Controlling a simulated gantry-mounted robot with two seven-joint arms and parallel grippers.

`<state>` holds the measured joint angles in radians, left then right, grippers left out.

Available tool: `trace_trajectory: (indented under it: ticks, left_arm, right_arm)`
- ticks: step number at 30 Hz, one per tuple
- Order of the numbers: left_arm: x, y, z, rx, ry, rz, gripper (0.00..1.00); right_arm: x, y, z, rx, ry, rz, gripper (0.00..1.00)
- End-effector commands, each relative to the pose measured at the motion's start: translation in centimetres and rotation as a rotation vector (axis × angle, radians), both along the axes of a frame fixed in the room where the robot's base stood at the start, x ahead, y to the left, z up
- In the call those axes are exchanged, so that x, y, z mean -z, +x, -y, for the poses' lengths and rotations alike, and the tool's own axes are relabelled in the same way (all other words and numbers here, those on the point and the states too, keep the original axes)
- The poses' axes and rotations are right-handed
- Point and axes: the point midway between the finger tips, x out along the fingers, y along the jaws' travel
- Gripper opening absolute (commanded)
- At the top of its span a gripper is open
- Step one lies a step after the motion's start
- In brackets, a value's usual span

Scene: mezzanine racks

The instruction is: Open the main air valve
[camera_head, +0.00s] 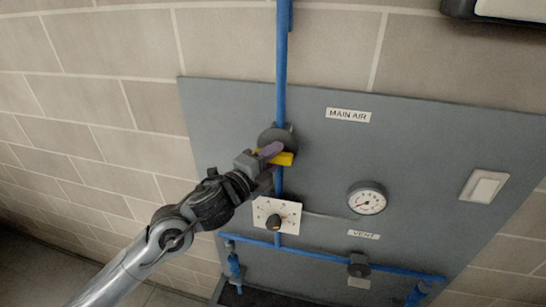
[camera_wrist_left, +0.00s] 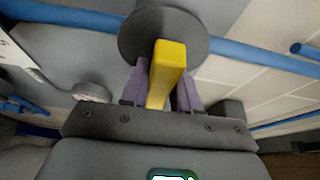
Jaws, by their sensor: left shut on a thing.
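The main air valve is a dark round body (camera_head: 270,137) on a vertical blue pipe, beside the MAIN AIR label (camera_head: 348,115). Its yellow handle (camera_head: 287,159) points to the right and slightly down in the head view, across the pipe. My left gripper (camera_head: 270,152) is at the handle. In the left wrist view the yellow handle (camera_wrist_left: 166,70) stands between the purple fingers of my left gripper (camera_wrist_left: 162,85), which is shut on it. The dark valve disc (camera_wrist_left: 150,35) is just beyond. The handle's far end is partly hidden by the gripper. My right gripper is not in view.
On the grey panel (camera_head: 420,140) are a pressure gauge (camera_head: 367,199), a white plate with a dark knob (camera_head: 274,223), a VENT label (camera_head: 363,234) above a dark vent valve (camera_head: 359,266), and a light switch (camera_head: 484,186). Blue pipes (camera_head: 318,254) run along the panel's lower part.

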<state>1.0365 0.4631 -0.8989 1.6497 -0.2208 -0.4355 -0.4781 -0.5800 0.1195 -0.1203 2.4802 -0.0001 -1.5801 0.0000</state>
Motion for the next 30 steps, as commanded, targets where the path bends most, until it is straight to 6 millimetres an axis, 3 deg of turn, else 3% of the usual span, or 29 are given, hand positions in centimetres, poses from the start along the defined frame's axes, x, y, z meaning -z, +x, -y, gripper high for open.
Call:
trace_trajectory:
  ticks: [11, 30]
  left_arm:
    - [0.5, 0.0, 0.1, 0.002, -0.196, -0.049, 0.0]
    - [0.3, 0.0, 0.1, 0.001, -0.782, -0.197, 0.0]
  right_arm:
    - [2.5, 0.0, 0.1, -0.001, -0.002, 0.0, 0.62]
    - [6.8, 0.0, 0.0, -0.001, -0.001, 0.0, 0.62]
